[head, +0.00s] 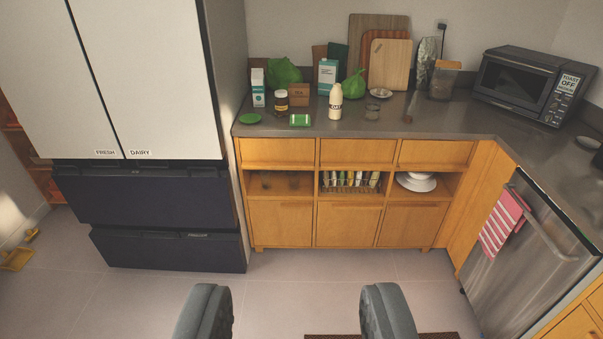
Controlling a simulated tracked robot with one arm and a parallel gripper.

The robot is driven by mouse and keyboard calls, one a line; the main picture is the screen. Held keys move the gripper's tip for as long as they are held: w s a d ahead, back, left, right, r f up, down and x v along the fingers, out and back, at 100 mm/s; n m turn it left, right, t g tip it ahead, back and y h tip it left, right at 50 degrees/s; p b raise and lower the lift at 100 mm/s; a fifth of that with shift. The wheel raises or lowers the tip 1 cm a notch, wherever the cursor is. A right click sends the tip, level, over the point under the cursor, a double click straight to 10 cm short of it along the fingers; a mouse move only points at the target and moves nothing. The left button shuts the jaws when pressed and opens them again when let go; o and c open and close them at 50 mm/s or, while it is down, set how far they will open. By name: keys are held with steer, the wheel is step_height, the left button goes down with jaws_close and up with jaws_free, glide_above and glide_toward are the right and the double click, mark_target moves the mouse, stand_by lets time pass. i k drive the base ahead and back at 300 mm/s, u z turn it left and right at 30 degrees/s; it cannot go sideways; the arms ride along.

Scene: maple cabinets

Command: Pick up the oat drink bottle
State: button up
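The oat drink bottle (335,103) is a small cream-white bottle with dark lettering. It stands upright on the grey counter (430,123), near the front edge and left of the middle. My gripper (297,318) shows at the bottom of the head view as two grey padded fingers set wide apart.
Close to the bottle are a green-and-white packet (300,120), a dark jar (281,101), cartons, green bags and small glass items. Cutting boards (389,65) lean behind. A microwave (525,82) stands at right. A fridge (150,80) borders the counter's left. Floor ahead is clear.

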mark_target(337, 94)
steer(key=u, duration=0.05)
steer(key=i, duration=3.75)
steer(key=z, duration=0.15)
